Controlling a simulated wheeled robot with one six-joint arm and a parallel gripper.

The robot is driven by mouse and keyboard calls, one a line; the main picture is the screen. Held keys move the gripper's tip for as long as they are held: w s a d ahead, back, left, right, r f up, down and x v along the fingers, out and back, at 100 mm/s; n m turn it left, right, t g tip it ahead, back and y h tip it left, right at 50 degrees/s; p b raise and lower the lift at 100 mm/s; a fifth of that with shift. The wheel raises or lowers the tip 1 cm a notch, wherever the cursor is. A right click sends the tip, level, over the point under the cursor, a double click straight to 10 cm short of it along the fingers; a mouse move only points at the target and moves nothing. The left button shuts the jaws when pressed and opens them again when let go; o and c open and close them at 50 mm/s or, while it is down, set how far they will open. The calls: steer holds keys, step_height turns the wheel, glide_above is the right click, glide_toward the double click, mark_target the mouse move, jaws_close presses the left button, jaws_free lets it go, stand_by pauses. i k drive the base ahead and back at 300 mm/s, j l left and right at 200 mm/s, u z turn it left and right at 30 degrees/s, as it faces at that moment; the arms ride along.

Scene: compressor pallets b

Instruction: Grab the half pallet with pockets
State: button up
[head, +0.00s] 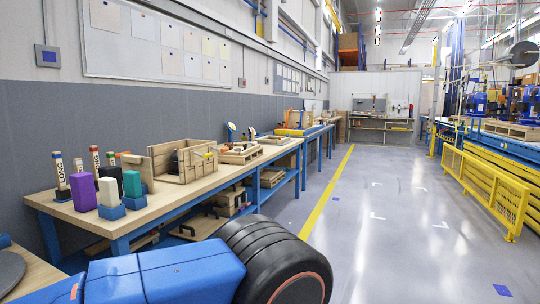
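On the long workbench, a low wooden pallet-like piece (241,154) lies beyond an open wooden box, with small items on it. Another wooden pallet (511,129) rests on the blue conveyor line at the far right, below blue machines. More wooden pieces lie on the bench's lower shelf (271,177). I cannot tell from this distance which one is the half pallet with pockets, as no pockets show clearly. A blue and black arm part, which looks like mine, fills the bottom of the view. My gripper is not in view.
The workbench (134,217) runs along the left wall, holding an open wooden box (184,160), purple, white and green blocks and labelled cylinders. A yellow barrier (484,188) edges the right side. The grey floor between is clear, with a yellow line (327,192).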

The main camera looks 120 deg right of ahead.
mark_target(237, 154)
steer(key=z, duration=3.85)
steer(key=i+l, duration=0.15)
steer(key=i, duration=0.6)
steer(key=i+l+z, duration=0.15)
steer(key=i, duration=0.55)
